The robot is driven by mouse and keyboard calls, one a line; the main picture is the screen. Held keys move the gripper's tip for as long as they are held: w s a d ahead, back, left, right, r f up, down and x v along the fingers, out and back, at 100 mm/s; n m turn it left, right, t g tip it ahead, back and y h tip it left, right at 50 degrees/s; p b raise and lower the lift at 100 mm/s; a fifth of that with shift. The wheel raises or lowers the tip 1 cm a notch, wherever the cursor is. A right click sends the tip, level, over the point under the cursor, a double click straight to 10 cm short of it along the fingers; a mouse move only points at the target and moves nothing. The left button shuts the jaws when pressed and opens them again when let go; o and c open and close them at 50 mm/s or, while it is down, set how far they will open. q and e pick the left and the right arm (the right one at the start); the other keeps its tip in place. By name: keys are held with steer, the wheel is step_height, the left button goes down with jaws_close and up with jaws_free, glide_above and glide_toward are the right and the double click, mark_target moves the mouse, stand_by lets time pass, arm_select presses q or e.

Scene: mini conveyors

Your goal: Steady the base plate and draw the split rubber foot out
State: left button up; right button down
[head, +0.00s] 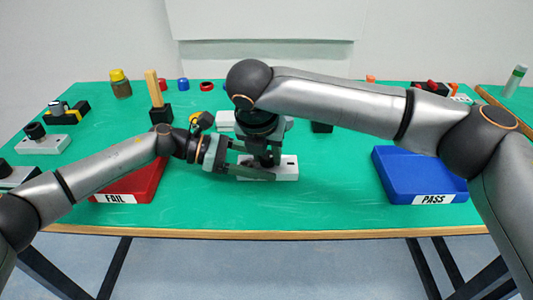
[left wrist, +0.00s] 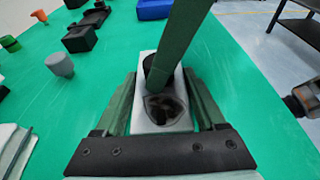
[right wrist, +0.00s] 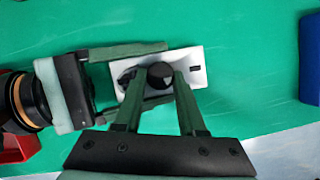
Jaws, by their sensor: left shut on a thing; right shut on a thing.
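The base plate (head: 287,168) is a pale grey block flat on the green table, in front of me at the middle. My left gripper (head: 256,166) is shut on its long sides, one finger along each, as the left wrist view shows (left wrist: 160,90). A dark, rough-edged recess (left wrist: 163,110) shows in the plate's near end there. The rubber foot (right wrist: 160,75) is black and round-topped. My right gripper (head: 264,158) is shut on it from above. The foot sits beside the recess in both wrist views; I cannot tell whether it still touches the plate.
A red FAIL tray (head: 127,185) lies at the left and a blue PASS tray (head: 420,175) at the right. Other small units (head: 42,142) stand along the left edge. A black block with a wooden post (head: 155,90) stands behind. Table between plate and PASS tray is clear.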

mark_target(269, 151)
steer(key=shift+r, duration=0.15)
steer(key=shift+r, duration=2.05)
arm_select(q)
steer(key=o, duration=0.9)
steer(key=shift+o, duration=0.2)
steer(key=v, duration=1.2)
steer(key=shift+s, duration=0.1)
arm_select(e)
steer(key=shift+f, duration=0.1)
